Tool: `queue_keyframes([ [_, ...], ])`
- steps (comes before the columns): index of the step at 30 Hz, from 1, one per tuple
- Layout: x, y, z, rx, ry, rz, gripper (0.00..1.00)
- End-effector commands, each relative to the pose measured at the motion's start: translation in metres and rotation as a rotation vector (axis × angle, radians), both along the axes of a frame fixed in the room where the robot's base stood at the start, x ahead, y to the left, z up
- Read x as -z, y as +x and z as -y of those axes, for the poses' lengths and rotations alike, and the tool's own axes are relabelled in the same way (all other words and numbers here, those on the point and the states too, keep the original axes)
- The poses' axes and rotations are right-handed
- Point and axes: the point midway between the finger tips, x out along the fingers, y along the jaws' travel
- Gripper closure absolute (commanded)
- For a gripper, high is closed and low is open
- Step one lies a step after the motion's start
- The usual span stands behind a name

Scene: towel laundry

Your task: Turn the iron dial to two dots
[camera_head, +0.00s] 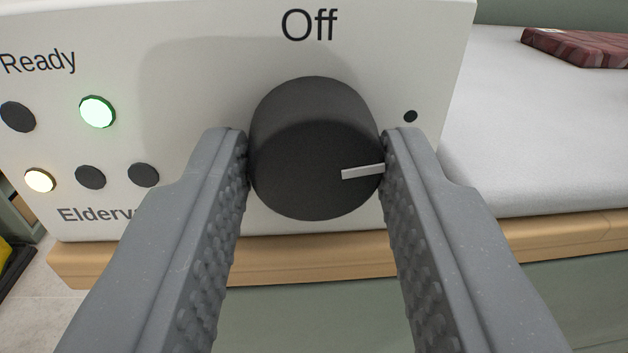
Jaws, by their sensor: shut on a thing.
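The dark grey iron dial (305,150) sits on the white front panel (200,75) in the middle of the view. Its white pointer mark (363,171) points right and very slightly up. "Off" is printed above the dial, and a single black dot (410,116) is at its upper right. My gripper (317,160) is shut on the dial, with one finger at its left side and one at its right side. No two-dot mark is visible; my fingers cover parts of the panel below and beside the dial.
A green lamp (97,111) and a yellow lamp (40,180) are lit on the panel's left, among several dark ones. A white padded surface (530,130) with a wooden edge (575,236) lies right, bearing a folded dark red checked cloth (580,47).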

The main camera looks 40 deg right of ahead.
Motion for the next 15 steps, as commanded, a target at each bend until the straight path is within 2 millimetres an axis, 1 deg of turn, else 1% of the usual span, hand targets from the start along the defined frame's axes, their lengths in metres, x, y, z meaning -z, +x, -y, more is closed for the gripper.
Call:
queue_keyframes([
  [1,0.0004,-0.0009,0.002,0.01,0.005,0.002,0.9],
  [8,0.001,-0.0013,-0.0003,0.011,0.049,0.031,0.9],
  [15,0.001,-0.0018,-0.0006,0.011,0.174,0.121,0.9],
])
